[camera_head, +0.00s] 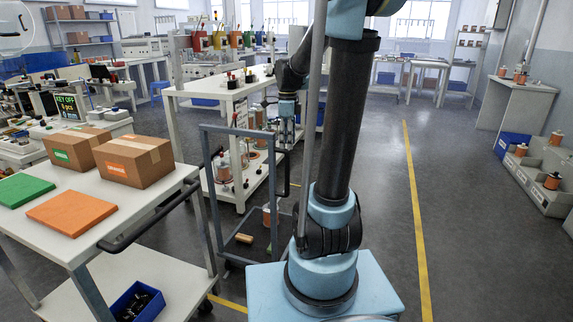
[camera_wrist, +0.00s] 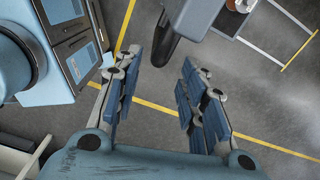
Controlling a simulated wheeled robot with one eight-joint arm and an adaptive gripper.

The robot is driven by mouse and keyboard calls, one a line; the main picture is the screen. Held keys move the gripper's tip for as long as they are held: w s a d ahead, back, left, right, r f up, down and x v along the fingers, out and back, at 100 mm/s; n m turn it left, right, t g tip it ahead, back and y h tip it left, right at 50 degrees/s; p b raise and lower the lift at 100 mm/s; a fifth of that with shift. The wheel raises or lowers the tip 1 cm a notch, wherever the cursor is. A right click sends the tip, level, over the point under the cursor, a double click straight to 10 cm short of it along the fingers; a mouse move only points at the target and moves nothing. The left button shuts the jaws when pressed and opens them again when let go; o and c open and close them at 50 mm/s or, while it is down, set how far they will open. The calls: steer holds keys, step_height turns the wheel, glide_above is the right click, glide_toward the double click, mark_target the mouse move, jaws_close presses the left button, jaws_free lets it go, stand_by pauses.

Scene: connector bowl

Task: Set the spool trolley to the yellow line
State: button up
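The spool trolley, a grey tubular frame (camera_head: 237,130) with a low deck, stands left of my arm in the head view. A spool (camera_head: 266,213) shows near its deck, partly behind the frame. My arm hides its right side. A long yellow line (camera_head: 416,210) runs along the floor right of my arm, apart from the trolley. My gripper (camera_head: 287,128) is behind the trolley's top bar, near the white bench. In the wrist view my gripper (camera_wrist: 160,60) is open, with no object between its fingers.
A white cart (camera_head: 60,240) with two cardboard boxes stands close to the trolley's left. A white bench (camera_head: 225,92) with spools on its lower shelf is behind it. Another yellow floor stripe (camera_head: 232,304) lies at the front. Open floor (camera_head: 465,240) extends right of the long line.

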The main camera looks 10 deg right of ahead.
step_height(320, 180, down, 10)
steer(key=shift+r, duration=0.15)
stand_by(0.4)
steer(key=shift+c, duration=0.3)
jaws_close()
